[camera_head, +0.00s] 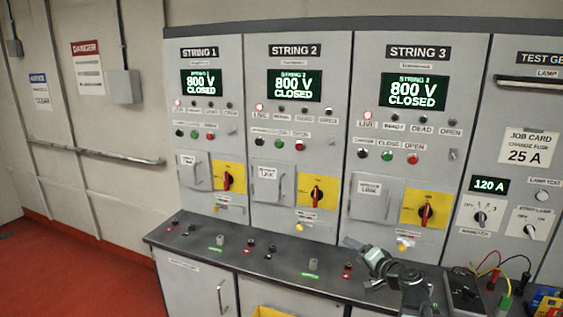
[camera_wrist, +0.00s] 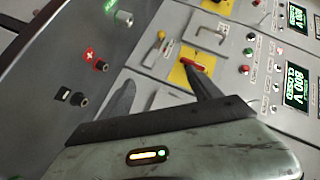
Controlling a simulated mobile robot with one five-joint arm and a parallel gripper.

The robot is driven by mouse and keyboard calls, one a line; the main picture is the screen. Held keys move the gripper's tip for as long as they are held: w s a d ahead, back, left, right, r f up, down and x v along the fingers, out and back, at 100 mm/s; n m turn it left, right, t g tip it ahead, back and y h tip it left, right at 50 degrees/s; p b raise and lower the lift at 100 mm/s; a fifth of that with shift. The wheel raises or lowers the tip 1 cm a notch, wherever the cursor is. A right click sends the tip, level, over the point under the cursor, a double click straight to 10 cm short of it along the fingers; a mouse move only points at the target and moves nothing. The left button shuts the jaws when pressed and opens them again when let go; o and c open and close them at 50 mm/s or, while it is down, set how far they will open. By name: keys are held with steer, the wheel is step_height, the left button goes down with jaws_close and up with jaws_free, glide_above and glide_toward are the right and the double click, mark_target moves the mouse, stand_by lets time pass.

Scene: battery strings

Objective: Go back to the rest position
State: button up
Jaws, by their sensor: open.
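My gripper (camera_wrist: 160,88) is open and empty. In the wrist view its two dark fingers stand apart in front of the tilted cabinet face. In the head view my gripper (camera_head: 358,264) is over the dark counter (camera_head: 205,238), below the STRING 3 panel (camera_head: 398,135). I see nothing between the fingers. Behind them in the wrist view is a yellow plate with a red rotary handle (camera_wrist: 193,63); the fingers look apart from it, though the depth is hard to judge.
The STRING 1 panel (camera_head: 211,120) and STRING 2 panel (camera_head: 296,125) also read 800 V CLOSED, with red lamps lit. Small terminals stand along the counter. A dark meter (camera_head: 462,288) with leads lies right of my arm. Red floor (camera_head: 75,270) is open at left.

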steer(key=s+a+f+n+g, duration=0.3)
steer(key=a+f+n+g, duration=0.15)
steer(key=a, duration=0.45)
steer(key=s+a+f+n+g, duration=0.35)
steer(key=a+f, duration=0.25)
steer(key=a, duration=0.3)
steer(key=s+d+f+g+h, duration=0.5)
steer(key=s+d, duration=0.4)
steer(key=s, duration=0.3)
step_height(320, 180, down, 2)
steer(key=shift+s+d+g, duration=0.15)
steer(key=shift+g, duration=0.35)
stand_by(0.5)
